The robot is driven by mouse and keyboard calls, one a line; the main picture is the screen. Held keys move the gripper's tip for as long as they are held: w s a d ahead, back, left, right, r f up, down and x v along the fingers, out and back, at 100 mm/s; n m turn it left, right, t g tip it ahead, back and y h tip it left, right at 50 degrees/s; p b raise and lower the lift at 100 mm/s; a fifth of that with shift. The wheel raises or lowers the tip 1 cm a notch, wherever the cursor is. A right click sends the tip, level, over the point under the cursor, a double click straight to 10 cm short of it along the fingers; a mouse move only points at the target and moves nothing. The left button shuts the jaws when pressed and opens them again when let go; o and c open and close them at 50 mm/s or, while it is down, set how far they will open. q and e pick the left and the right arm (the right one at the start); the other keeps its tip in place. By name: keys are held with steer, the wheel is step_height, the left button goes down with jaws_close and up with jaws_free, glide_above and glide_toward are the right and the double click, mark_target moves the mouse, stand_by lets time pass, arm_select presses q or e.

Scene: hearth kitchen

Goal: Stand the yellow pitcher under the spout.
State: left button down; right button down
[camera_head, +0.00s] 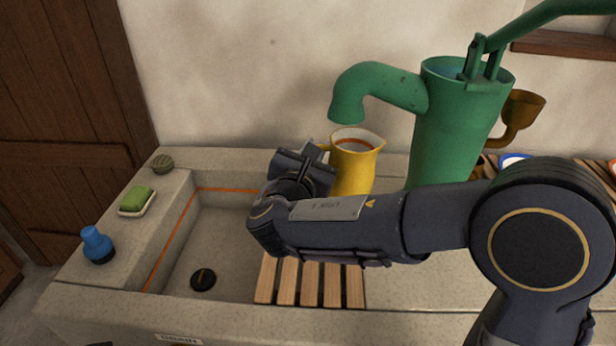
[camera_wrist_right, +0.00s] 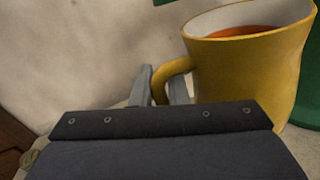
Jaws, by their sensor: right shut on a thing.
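The yellow pitcher (camera_head: 354,168) stands upright at the back of the sink, its rim a little below the mouth of the green pump's spout (camera_head: 347,108). The spout mouth appears above the pitcher's opening; their exact depth alignment is hard to tell. My right gripper (camera_head: 322,150) is at the pitcher's left side, shut on its handle. In the right wrist view the yellow pitcher (camera_wrist_right: 245,75) shows an orange band inside its rim, and its handle (camera_wrist_right: 165,80) lies between the two fingers. The pitcher's base is hidden behind my right arm. My left gripper is not in view.
The stone sink (camera_head: 225,225) has a drain (camera_head: 203,280) and a wooden slatted rack (camera_head: 310,284). The green pump body (camera_head: 455,125) stands right of the pitcher.

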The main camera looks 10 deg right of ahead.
steer(key=w+f, duration=0.1)
steer(key=f, duration=0.2)
steer(key=w+f, duration=0.1)
steer(key=f, duration=0.1)
steer(key=w+a+f+b, duration=0.1)
steer(key=w+f, duration=0.1)
steer(key=f, duration=0.1)
steer(key=shift+w+a+f, duration=0.1)
steer(key=shift+f, duration=0.2)
steer(key=c, duration=1.4)
jaws_free()
steer(key=v, duration=1.2)
